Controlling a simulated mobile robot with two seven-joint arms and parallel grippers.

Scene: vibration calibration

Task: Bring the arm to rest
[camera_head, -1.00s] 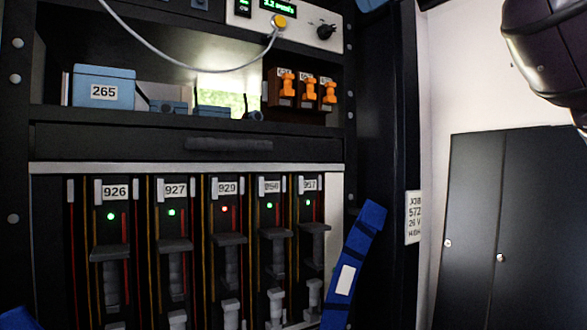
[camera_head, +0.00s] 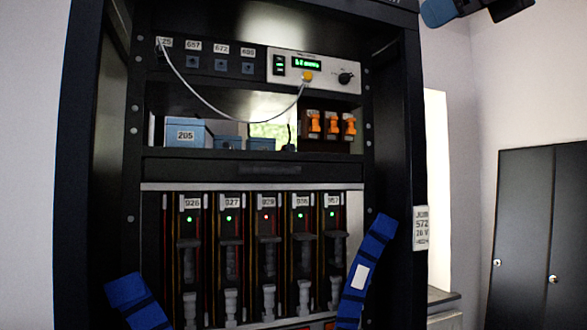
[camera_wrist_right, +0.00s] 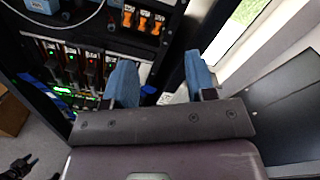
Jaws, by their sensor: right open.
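My right gripper (camera_head: 474,8) shows at the top right edge of the head view, cut off by the frame. In the right wrist view its two blue fingers (camera_wrist_right: 162,80) are spread apart with nothing between them. It is up and to the right of the black rack (camera_head: 398,130) and touches nothing visible. The rack carries a panel with a green display (camera_head: 307,64) and a yellow plug (camera_head: 307,76) on a pale cable (camera_head: 207,99). Below is a row of numbered modules (camera_head: 232,240) with green lights and one red light. My left gripper is not seen in the head view.
Blue straps (camera_head: 368,262) hang at both lower sides of the rack. A blue box (camera_head: 187,133) and orange switches (camera_head: 332,123) stand on its shelf. A dark cabinet (camera_head: 541,225) is at the right. A cardboard box (camera_wrist_right: 10,112) is on the floor. Open room lies between rack and cabinet.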

